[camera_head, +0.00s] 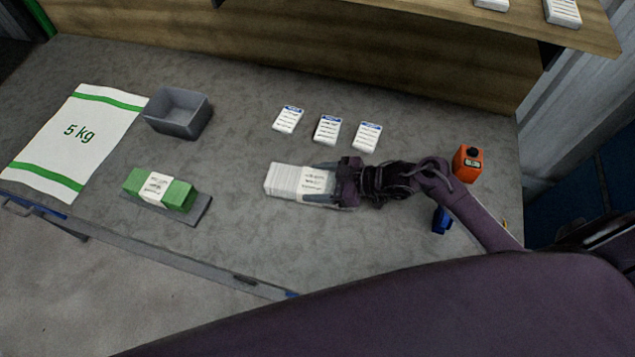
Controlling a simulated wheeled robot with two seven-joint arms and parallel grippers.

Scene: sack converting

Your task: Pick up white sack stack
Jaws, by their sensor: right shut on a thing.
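The white sack stack (285,180) is a pale bundle with a printed band, near the middle of the grey table. My right gripper (322,186) comes in from the right and is shut on the stack's right end. Its fingers cover part of the band. I cannot tell whether the stack rests on the table or is slightly raised. My left gripper is not in view.
A green banded stack (176,195) sits on a dark plate at left. A grey bin (178,113), a flat 5 kg sack (77,143), three label packs (327,130), an orange device (468,163) and a blue object (441,219) surround clear table.

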